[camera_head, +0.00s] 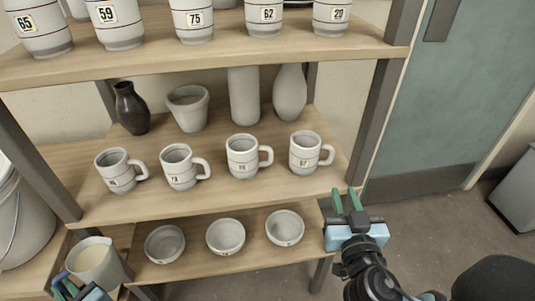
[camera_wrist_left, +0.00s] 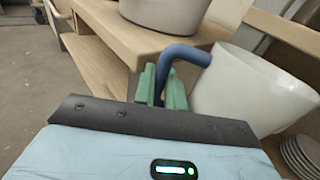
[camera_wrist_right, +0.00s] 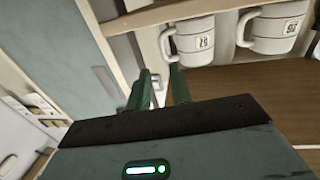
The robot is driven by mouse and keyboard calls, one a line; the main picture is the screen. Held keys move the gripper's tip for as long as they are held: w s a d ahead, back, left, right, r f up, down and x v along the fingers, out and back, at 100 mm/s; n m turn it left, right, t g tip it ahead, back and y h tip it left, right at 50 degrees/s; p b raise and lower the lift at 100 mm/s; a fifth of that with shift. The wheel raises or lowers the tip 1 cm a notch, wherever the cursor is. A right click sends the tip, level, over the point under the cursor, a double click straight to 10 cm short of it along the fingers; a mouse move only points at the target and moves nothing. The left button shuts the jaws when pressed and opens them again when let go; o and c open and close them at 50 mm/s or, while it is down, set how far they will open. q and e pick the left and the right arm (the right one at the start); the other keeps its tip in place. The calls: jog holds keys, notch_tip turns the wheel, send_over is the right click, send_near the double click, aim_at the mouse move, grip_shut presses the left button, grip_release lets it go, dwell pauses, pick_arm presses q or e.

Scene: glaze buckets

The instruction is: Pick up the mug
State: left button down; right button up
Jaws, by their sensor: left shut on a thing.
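Several white mugs with dark bands and number labels stand on the middle shelf in the head view. The rightmost mug (camera_head: 304,150) has its handle to the right. My right gripper (camera_head: 346,200) is open and empty, right of and below that mug. In the right wrist view its fingers (camera_wrist_right: 160,85) are apart, with a labelled mug (camera_wrist_right: 196,44) just beyond. My left gripper (camera_wrist_left: 163,88) is shut on the blue handle (camera_wrist_left: 185,54) of a white vessel (camera_wrist_left: 250,88). That vessel also shows at the lower left of the head view (camera_head: 93,260), with cream-coloured contents or interior.
The middle shelf (camera_head: 215,207) has a dark vase (camera_head: 131,110) and pale pots behind the mugs. Bowls (camera_head: 225,236) sit on the lower shelf; numbered vessels (camera_head: 193,20) stand above. A dark post (camera_head: 374,100) bounds the shelf's right side. A white bucket (camera_head: 25,222) is at left.

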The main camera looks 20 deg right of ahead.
aim_at(332, 158)
pick_arm(q)
jog(key=shift+w+r+p, duration=0.1)
jog(key=shift+r+p, duration=0.2)
jog(key=shift+r, duration=0.25)
pick_arm(e)
jog(key=shift+x, duration=3.15)
pick_arm(q)
jog(key=shift+w+r+p, duration=0.1)
jog(key=shift+r+p, duration=0.2)
jog(key=shift+r, duration=0.1)
pick_arm(e)
jog(key=shift+r+x, duration=0.2)
jog(key=shift+x, duration=0.7)
jog(key=shift+r+x, duration=0.2)
jog(key=shift+x, duration=0.75)
jog(key=shift+w+d+f, duration=0.1)
jog(key=shift+w, duration=0.6)
jog(key=shift+c, duration=0.2)
grip_shut()
